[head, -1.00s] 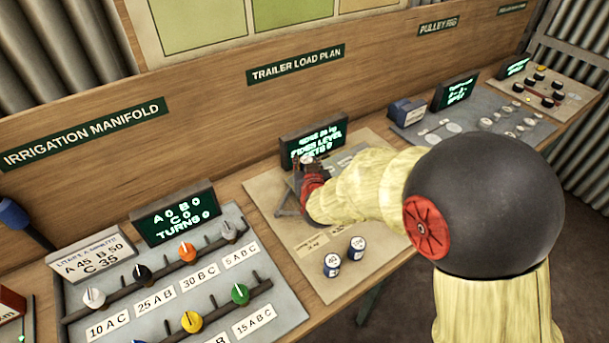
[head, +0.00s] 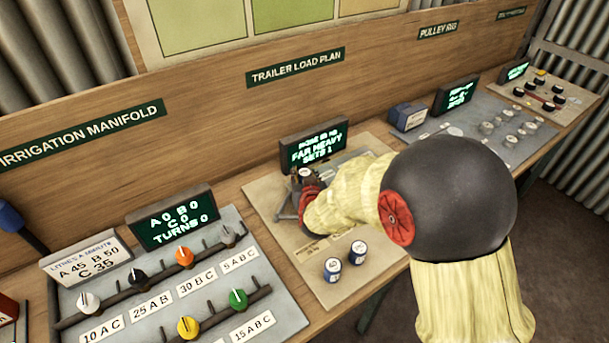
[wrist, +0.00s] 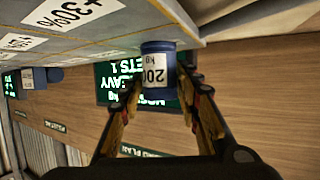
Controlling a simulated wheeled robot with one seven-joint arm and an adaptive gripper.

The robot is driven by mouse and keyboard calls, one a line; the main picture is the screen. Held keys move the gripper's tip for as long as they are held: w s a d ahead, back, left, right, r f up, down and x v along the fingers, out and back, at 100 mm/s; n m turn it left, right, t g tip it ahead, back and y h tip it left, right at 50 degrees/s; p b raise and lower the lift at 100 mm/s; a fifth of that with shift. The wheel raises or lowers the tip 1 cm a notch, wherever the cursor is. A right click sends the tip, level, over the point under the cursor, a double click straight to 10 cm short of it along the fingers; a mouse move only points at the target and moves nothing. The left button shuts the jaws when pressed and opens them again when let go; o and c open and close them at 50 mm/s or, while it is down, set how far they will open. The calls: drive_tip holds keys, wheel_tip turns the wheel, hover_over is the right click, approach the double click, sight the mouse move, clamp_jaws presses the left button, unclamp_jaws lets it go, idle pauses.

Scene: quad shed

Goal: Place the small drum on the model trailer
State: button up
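A blue drum (wrist: 158,78) with a white label that seems to read 200 kg is between the fingers of my gripper (wrist: 160,78) in the wrist view. Narrow gaps show beside the drum, so the fingers look open around it. In the head view my gripper (head: 303,182) is at the grey model trailer (head: 289,212), whose deck is largely hidden by my arm. The drum appears to stand on the trailer.
A display (head: 314,147) behind the trailer reads FAR HEAVY, SETS 1. The irrigation panel (head: 225,300) with knobs is at the left. The board's front right is clear.

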drive_tip(key=o, duration=0.3)
drive_tip(key=shift+r, duration=0.2)
drive_tip(key=shift+s+r+p, duration=0.15)
drive_tip(key=shift+s+p, duration=0.15)
drive_tip(key=s+d+r+g+p, duration=0.2)
drive_tip(key=s+d+r, duration=0.4)
drive_tip(key=s, duration=0.4)
drive_tip(key=s+d+r+g+p, duration=0.1)
drive_tip(key=s+d+r+g, duration=0.15)
drive_tip(key=s+r, duration=0.65)
drive_tip(key=s+d+r+g, duration=0.1)
drive_tip(key=s+d, duration=0.4)
drive_tip(key=s, duration=0.4)
drive_tip(key=s+d+r+m+g+h, duration=0.1)
drive_tip(key=s+d+g, duration=0.1)
drive_tip(key=s+d, duration=0.4)
drive_tip(key=s, duration=0.3)
drive_tip(key=shift+s+r+h, duration=0.25)
drive_tip(key=shift+s+h, duration=0.05)
